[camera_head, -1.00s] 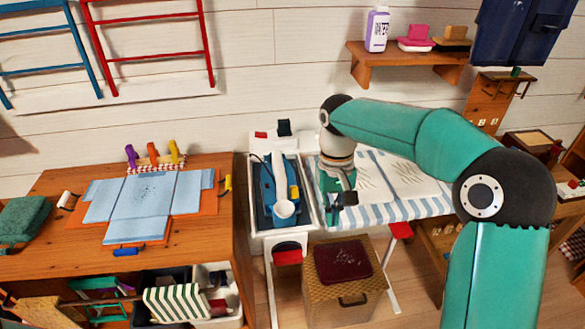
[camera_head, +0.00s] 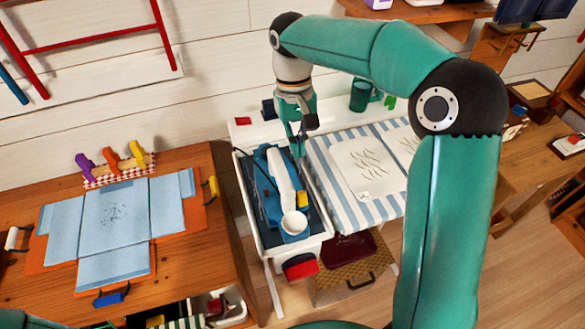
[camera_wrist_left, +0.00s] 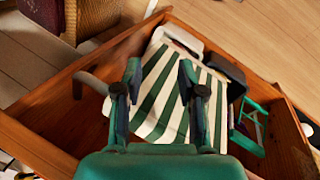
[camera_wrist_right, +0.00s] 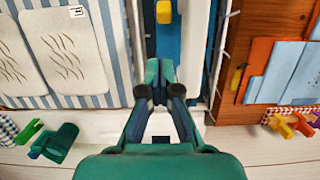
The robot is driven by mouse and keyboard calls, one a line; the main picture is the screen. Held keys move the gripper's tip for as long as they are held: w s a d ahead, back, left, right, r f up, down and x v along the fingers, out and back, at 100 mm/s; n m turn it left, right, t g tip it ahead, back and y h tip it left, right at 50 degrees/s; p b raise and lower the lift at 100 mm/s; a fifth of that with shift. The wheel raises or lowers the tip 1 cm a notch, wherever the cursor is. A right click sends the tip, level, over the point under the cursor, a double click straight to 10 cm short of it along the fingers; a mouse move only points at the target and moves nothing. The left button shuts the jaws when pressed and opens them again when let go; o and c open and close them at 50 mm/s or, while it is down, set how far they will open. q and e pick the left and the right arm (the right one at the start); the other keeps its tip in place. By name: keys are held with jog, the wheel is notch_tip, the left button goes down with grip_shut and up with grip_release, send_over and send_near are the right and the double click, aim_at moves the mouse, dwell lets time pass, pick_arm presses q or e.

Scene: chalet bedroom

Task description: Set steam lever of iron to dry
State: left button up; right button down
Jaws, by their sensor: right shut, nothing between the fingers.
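The iron (camera_head: 280,178) is blue with a white handle and lies in a dark-lined white tray (camera_head: 325,229). A small yellow piece (camera_head: 303,199) sits on its right side, perhaps the steam lever; it also shows in the right wrist view (camera_wrist_right: 164,12). My right gripper (camera_head: 301,150) is shut and empty, near the back end of the iron. In the right wrist view its fingertips (camera_wrist_right: 160,68) are together, a little short of the yellow piece. The lever's setting cannot be read. My left gripper (camera_wrist_left: 160,75) is open and empty above a green-and-white striped cloth (camera_wrist_left: 165,100).
A striped ironing board (camera_head: 330,200) with pale cloths lies right of the tray. A green mug (camera_head: 362,95) stands behind it. A wooden table (camera_head: 200,245) with folded blue cloth is at left. The striped cloth lies inside a wooden compartment (camera_wrist_left: 50,105).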

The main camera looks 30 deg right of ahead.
aim_at(302, 199)
jog(key=f, duration=0.3)
jog(key=s+f, duration=0.1)
jog(key=f, duration=0.2)
jog(key=s+f, duration=0.1)
jog(key=f, duration=0.2)
jog(key=shift+a+f, duration=0.2)
jog(key=shift+f, duration=0.15)
